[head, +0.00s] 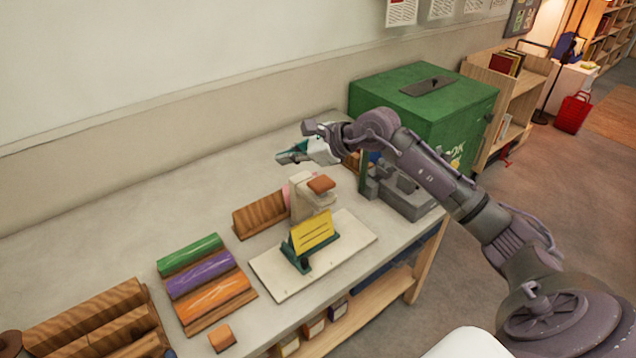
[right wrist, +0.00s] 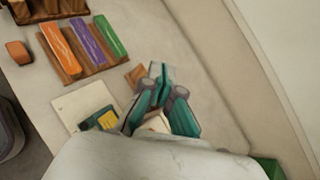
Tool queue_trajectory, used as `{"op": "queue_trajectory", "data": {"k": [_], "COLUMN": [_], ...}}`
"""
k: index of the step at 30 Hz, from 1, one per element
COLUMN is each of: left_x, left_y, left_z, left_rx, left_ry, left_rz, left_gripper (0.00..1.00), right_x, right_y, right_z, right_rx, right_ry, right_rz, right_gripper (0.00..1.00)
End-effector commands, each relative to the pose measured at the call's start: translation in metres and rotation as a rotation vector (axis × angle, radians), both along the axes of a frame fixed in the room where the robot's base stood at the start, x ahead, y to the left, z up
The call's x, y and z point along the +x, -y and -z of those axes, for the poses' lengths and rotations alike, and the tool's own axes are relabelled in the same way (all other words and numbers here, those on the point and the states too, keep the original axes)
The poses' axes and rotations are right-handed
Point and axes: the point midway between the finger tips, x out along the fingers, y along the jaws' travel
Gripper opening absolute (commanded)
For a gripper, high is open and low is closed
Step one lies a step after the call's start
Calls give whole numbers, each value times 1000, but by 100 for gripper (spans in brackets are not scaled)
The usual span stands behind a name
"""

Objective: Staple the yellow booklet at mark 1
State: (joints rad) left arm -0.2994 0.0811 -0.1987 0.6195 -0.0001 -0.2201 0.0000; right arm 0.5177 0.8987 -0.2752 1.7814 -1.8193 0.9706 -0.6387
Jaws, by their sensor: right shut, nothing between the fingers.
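The yellow booklet (head: 313,231) with dark lines stands tilted in a dark green holder (head: 298,264) on a cream board (head: 352,233). Just behind it rises a cream stapler post with a brown pad (head: 321,184) on top. The numbered marks cannot be read. My right gripper (head: 284,156) is shut and empty, raised behind and above the stapler, apart from it. In the right wrist view my right gripper (right wrist: 156,84) hides most of the stapler, and the yellow booklet (right wrist: 108,120) shows partly at its left. My left gripper is not in view.
A wooden rack (head: 262,216) stands left of the stapler. Green, purple and orange rolls (head: 205,280) lie on a tray further left, with a small brown block (head: 222,338) in front. A green box (head: 425,105) and grey tray (head: 400,197) stand right. The table's back left is clear.

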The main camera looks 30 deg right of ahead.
Motion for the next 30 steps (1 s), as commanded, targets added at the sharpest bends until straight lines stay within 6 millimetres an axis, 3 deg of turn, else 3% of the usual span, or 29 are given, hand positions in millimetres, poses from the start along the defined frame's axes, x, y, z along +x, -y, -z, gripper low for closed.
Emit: {"op": "queue_trajectory", "data": {"k": [3, 9, 23, 30], "left_x": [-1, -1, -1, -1], "left_y": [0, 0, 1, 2], "left_z": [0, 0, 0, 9], "left_rx": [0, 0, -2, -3], "left_ry": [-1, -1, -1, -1], "left_rz": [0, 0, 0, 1], "left_gripper": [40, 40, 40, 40], "right_x": [2, -1, -2, -2], "right_y": [46, 85, 92, 91], "right_z": [-7, -14, -14, 0], "right_rx": [-231, -405, -431, -430], "right_ry": [-16, -48, -56, -58], "right_rz": [33, 74, 81, 80], "right_gripper": [0, 0, 0, 0]}}
